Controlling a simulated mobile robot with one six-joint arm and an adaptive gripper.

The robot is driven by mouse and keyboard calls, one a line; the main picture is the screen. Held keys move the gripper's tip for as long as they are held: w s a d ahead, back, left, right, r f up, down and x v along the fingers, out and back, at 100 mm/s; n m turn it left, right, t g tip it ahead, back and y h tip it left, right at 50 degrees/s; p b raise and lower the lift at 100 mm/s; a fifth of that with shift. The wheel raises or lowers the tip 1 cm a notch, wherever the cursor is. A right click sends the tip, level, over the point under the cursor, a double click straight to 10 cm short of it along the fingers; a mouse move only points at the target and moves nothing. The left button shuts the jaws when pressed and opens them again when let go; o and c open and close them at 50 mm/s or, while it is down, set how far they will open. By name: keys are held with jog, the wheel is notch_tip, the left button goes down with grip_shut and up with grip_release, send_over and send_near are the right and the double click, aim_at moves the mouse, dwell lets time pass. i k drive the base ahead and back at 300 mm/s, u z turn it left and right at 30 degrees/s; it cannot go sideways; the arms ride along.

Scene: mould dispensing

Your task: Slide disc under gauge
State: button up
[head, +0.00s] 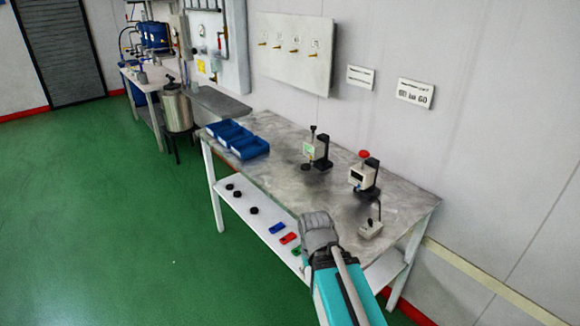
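Three small black discs, the nearest of them the front disc (254,211), lie spread out on the white lower shelf of the workbench. A gauge with a pale body and green display (309,149) stands on the bench top, with a dark round base or disc at its foot; I cannot tell which. A second gauge (357,179) with a red knob stands to its right. My arm reaches up from the lower right, ending in a grey joint in front of the bench. My gripper's fingers do not show, so any hold is hidden.
Blue bins (247,148) sit at the bench's left end. A small stand (371,229) is near its right end. Blue (277,228), red (289,238) and green pieces lie on the shelf. The green floor to the left is clear; a metal vessel (177,108) stands further back.

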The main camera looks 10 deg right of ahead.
aim_at(304, 167)
jog(key=z, duration=0.25)
jog(key=i, duration=1)
jog(key=u, duration=0.05)
